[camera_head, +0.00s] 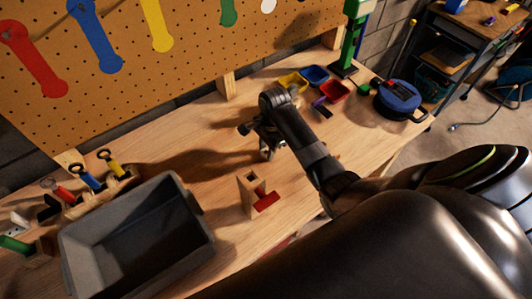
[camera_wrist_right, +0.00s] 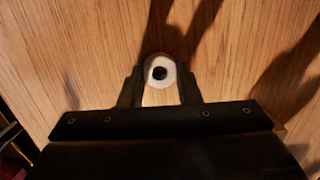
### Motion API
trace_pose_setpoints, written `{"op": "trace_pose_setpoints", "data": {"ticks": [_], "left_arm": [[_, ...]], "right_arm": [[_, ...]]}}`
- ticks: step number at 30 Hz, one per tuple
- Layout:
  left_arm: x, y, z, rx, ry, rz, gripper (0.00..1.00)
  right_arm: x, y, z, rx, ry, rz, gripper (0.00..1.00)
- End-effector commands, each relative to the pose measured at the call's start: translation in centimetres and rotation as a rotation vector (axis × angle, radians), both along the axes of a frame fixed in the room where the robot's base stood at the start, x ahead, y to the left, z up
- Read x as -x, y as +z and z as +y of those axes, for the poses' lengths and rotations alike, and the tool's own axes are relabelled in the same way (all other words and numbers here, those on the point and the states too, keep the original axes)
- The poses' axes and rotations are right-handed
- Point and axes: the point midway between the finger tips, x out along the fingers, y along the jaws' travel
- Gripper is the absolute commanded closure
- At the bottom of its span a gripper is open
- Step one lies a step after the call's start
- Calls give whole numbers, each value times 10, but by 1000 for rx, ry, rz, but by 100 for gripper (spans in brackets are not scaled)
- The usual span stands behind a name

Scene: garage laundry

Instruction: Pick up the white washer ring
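The white washer ring (camera_wrist_right: 149,74) shows in the right wrist view as a thick white ring with a dark hole, against the wooden bench. My right gripper (camera_wrist_right: 160,82) is open, with one dark finger on each side of the ring's lower part. Narrow gaps seem to separate the fingers from the ring, and I see no clear grip. In the head view my right gripper (camera_head: 259,141) is low over the middle of the bench, and the ring cannot be made out clearly there. My left gripper is not in view.
A grey bin (camera_head: 190,226) stands at the front left of the bench (camera_head: 205,130). A wooden block with a red part (camera_head: 267,201) stands near my right gripper. Yellow, blue and red trays (camera_head: 335,92) and a blue round tool (camera_head: 398,95) are farther right. A pegboard (camera_head: 115,88) rises behind.

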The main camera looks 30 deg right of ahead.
Motion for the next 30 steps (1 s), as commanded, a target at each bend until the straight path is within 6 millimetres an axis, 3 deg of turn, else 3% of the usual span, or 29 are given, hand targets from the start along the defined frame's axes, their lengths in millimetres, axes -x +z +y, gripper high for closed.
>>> {"op": "trace_pose_setpoints", "data": {"ticks": [3, 13, 23, 24, 30], "left_arm": [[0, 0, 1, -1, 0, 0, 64], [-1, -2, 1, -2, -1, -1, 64], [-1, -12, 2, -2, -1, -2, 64], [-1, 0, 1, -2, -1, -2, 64], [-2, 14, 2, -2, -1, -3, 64]], "right_arm": [[0, 0, 0, 0, 0, 0, 91], [-1, 9, 0, 1, 1, -3, 91], [-2, 79, 0, 1, 1, -7, 91], [0, 87, 0, -1, 0, 0, 91], [0, 99, 0, -1, 0, 1, 91]]}}
